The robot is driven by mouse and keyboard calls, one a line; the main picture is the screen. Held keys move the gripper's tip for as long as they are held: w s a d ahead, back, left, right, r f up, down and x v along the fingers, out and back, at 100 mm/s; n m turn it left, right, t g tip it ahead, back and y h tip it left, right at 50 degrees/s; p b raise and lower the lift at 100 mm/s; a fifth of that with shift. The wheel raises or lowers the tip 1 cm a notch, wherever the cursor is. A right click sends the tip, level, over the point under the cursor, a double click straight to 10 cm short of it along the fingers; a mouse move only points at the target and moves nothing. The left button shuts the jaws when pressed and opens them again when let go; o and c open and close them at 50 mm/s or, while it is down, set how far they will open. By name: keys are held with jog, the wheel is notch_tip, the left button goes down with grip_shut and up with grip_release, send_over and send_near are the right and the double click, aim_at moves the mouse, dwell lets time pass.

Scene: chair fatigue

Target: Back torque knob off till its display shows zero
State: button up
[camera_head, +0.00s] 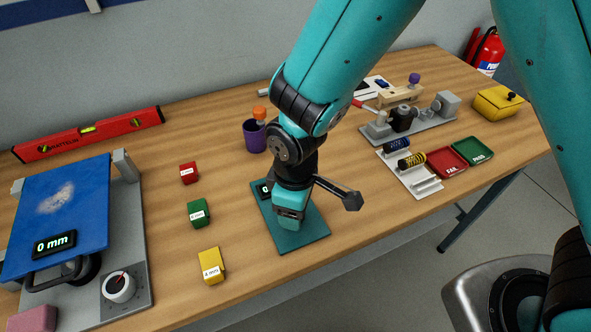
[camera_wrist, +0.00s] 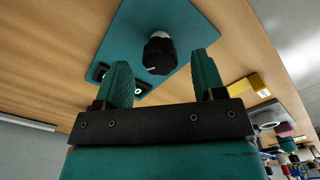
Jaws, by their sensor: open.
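A dark knob with a pale pointer mark (camera_wrist: 159,55) stands on a teal plate (camera_wrist: 128,35) in the wrist view. The same plate (camera_head: 311,228) lies on the bench in the head view, where my arm hides the knob. A small black display (camera_head: 264,189) sits at the plate's far edge. A "0" shows at its left end; the rest is hidden by my arm. In the wrist view my left finger covers part of the display (camera_wrist: 99,72). My gripper (camera_wrist: 162,68) is open, pointing down over the plate, its fingers on either side of the knob with gaps.
Red (camera_head: 188,173), green (camera_head: 198,213) and yellow (camera_head: 211,265) blocks lie between. A purple cup (camera_head: 254,138) stands behind; red (camera_head: 447,162) and green (camera_head: 473,150) trays lie right.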

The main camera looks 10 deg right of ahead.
notch_tip(320, 180, up, 16)
jog(key=b, duration=0.1)
jog(key=shift+f, duration=0.15)
dwell(0.3)
jog(key=s+d+r+m+y, duration=0.4)
jog(key=s+d+r+m, duration=0.1)
jog(key=s+d, duration=0.5)
jog(key=shift+s+r+m, duration=0.25)
jog(key=shift+m, duration=0.25)
dwell(1.9)
